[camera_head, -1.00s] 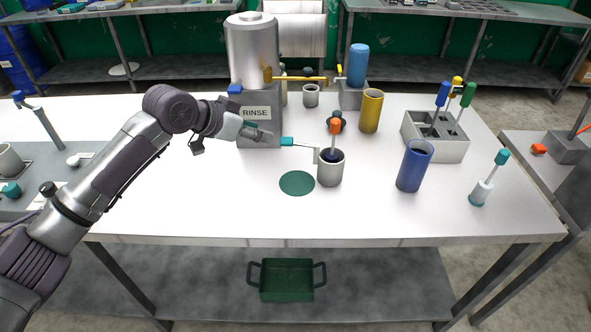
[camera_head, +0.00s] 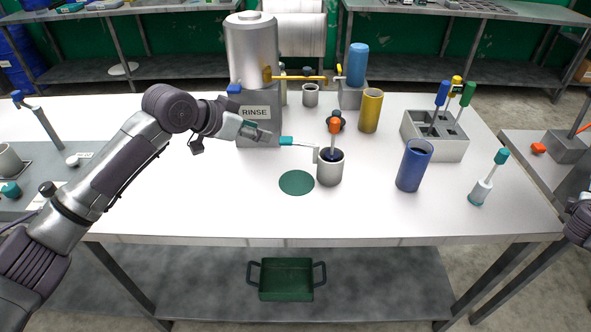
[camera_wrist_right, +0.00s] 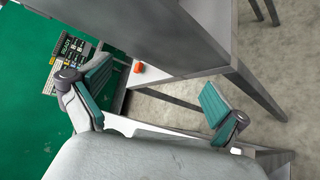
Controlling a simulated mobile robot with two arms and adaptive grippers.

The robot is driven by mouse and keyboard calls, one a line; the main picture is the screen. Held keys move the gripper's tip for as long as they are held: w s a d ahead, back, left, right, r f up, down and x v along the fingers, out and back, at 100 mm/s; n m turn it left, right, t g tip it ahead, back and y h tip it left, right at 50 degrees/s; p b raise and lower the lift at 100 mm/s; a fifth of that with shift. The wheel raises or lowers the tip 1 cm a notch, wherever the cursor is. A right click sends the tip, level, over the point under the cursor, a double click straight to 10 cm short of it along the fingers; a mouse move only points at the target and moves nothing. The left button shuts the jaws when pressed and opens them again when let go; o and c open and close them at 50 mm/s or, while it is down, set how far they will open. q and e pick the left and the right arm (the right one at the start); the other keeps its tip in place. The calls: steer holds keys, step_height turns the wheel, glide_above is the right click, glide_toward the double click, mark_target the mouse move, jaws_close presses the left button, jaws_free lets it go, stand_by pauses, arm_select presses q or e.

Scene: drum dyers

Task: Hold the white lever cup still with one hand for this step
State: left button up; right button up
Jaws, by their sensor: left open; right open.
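The white lever cup (camera_head: 330,172) stands upright on the white table in the head view. Its side lever ends in a teal grip (camera_head: 287,141) pointing left. An orange-topped tool (camera_head: 334,128) stands in the dark contents of the cup. My left gripper (camera_head: 268,136) is open, just left of the teal grip, with a small gap that is hard to judge. My right gripper (camera_wrist_right: 160,95) is open and empty in the right wrist view, away from the cup. In the head view only a part of my right arm shows at the right edge.
A rinse tank (camera_head: 252,55) stands behind my left gripper. A green disc (camera_head: 297,182) lies left of the cup. The table front is clear.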

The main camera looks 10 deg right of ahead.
steer(key=w+a+r+m+t+h, duration=0.1)
steer(key=w+r, duration=0.1)
steer(key=r, duration=0.3)
steer(key=w+a+r+h, duration=0.1)
steer(key=w+r+h, duration=0.15)
steer(key=r, duration=0.25)
steer(key=w+a+r+m+g+h, duration=0.15)
steer(key=w+a+r+h, duration=0.35)
steer(key=a+r, duration=0.5)
steer(key=w+a+r+g+h, duration=0.25)
steer(key=w+a+r, duration=0.35)
steer(key=a+r, duration=0.45)
steer(key=n+t+y, duration=0.5)
steer(key=n+y, duration=0.3)
steer(key=n, duration=0.6)
glide_above(324, 164)
steer(key=s+d, duration=0.1)
steer(key=d, duration=0.1)
step_height(324, 164, down, 18)
steer(key=s+a+f+n+g+y, duration=0.2)
steer(key=s+a+f+n+y, duration=0.25)
steer(key=a+f, duration=0.5)
steer(key=shift+m, duration=0.5)
steer(key=x, duration=0.8)
steer(key=w+x, duration=0.1)
steer(key=x, duration=0.4)
steer(key=shift+w+a+r, duration=0.1)
steer(key=shift+w+r, duration=0.05)
steer(key=shift+r, duration=0.1)
